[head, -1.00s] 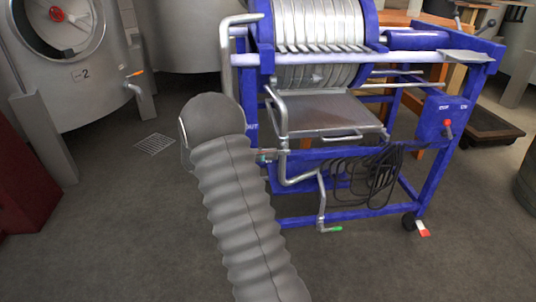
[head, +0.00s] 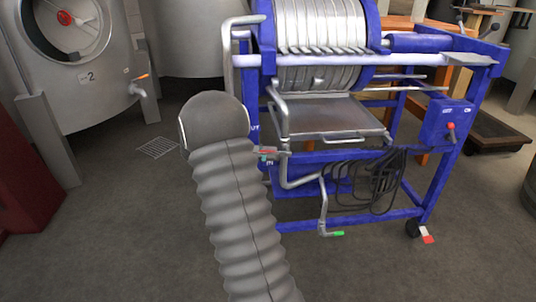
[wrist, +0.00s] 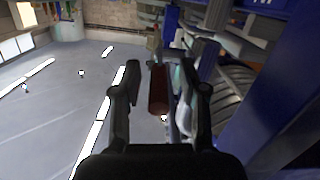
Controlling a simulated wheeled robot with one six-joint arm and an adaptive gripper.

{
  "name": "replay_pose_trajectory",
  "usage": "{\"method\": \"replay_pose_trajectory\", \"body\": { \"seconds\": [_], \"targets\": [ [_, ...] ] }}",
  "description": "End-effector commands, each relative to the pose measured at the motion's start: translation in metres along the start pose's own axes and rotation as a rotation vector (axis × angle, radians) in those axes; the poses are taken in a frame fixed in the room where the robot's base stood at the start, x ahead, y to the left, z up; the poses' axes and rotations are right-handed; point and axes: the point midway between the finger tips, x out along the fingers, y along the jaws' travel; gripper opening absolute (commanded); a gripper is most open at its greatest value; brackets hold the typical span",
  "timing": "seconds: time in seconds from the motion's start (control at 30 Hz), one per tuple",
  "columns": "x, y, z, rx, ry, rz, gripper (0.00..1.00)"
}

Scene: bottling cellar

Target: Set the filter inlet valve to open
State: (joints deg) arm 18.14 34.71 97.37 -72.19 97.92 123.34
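The blue-framed plate filter (head: 350,60) stands right of centre in the head view. A small red lever handle (head: 265,152) shows at its left side, by a partly hidden label that seems to read IN. In the wrist view a dark red bar-shaped handle (wrist: 158,90) lies between the fingers of my gripper (wrist: 166,82), with gaps visible on both sides. The gripper is open around it; contact is not visible. My grey sleeved arm hides most of the gripper and the valve body in the head view.
A pipe with a green-handled valve (head: 337,233) hangs low on the filter's front. A coiled black cable (head: 375,182) hangs beside it. A switch box (head: 447,123) with a red knob is at the right. A steel tank (head: 80,100) stands left.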

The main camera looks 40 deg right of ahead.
Motion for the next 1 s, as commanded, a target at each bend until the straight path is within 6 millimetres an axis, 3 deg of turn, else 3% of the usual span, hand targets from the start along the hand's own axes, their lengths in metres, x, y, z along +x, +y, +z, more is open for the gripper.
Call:
{"method": "replay_pose_trajectory", "body": {
  "seconds": [0.23,0.37,0.8,1.0],
  "targets": [
    [-0.002,0.0,0.001,-0.001,0.0,0.0,0.42],
    [-0.014,0.0,0.001,-0.001,0.0,-0.002,0.42],
    [-0.096,-0.001,0.001,0.0,0.0,-0.002,0.42],
    [-0.116,-0.001,0.0,0.0,0.0,-0.001,0.42]
  ]
}}
